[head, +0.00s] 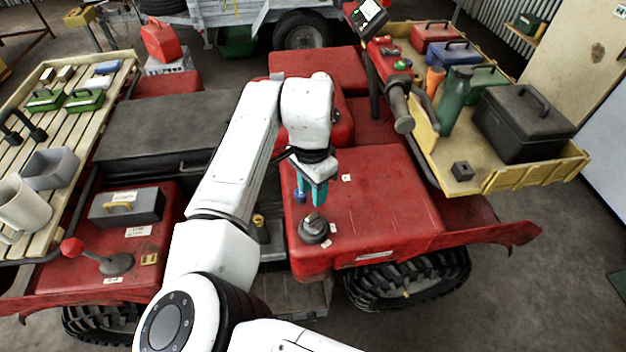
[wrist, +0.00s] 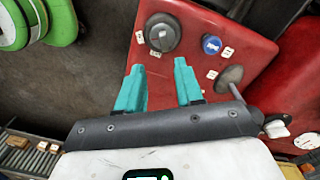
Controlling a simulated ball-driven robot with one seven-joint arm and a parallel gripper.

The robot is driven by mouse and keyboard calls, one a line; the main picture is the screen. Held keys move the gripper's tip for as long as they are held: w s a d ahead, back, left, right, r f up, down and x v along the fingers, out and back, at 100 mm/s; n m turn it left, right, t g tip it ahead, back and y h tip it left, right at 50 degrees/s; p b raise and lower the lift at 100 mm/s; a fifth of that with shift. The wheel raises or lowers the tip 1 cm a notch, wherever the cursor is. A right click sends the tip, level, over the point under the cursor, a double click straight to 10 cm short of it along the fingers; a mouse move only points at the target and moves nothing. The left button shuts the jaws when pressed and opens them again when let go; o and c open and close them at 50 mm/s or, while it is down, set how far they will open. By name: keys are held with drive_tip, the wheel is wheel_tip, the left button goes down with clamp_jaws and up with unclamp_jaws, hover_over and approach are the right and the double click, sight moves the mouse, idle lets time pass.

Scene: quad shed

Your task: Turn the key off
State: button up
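My gripper (head: 313,192) has teal fingers and hangs above the red body panel of the quad (head: 385,195). In the wrist view my gripper (wrist: 158,66) is open, with nothing between its fingers. A grey round switch with a raised grip (head: 314,228) sits on the panel just in front of my gripper in the head view. It also shows beyond the fingertips in the wrist view (wrist: 162,35), apart from them. It may be the key switch; its label is too small to read.
A blue round control (wrist: 211,44) and a grey lever-like part (wrist: 230,78) sit beside the switch. A red-knobbed lever (head: 72,247) stands on the left fender. A yellow tray (head: 500,182) at right holds a black box (head: 525,125) and green bottle (head: 455,100).

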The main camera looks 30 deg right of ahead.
sight(313, 216)
wheel_tip(313, 216, down, 8)
drive_tip(key=b, duration=0.6)
drive_tip(key=shift+r, duration=0.2)
drive_tip(key=shift+d+f+b, duration=0.1)
drive_tip(key=shift+f+b, duration=0.65)
drive_tip(key=shift+f, duration=0.85)
drive_tip(key=shift+c, duration=0.3)
clamp_jaws()
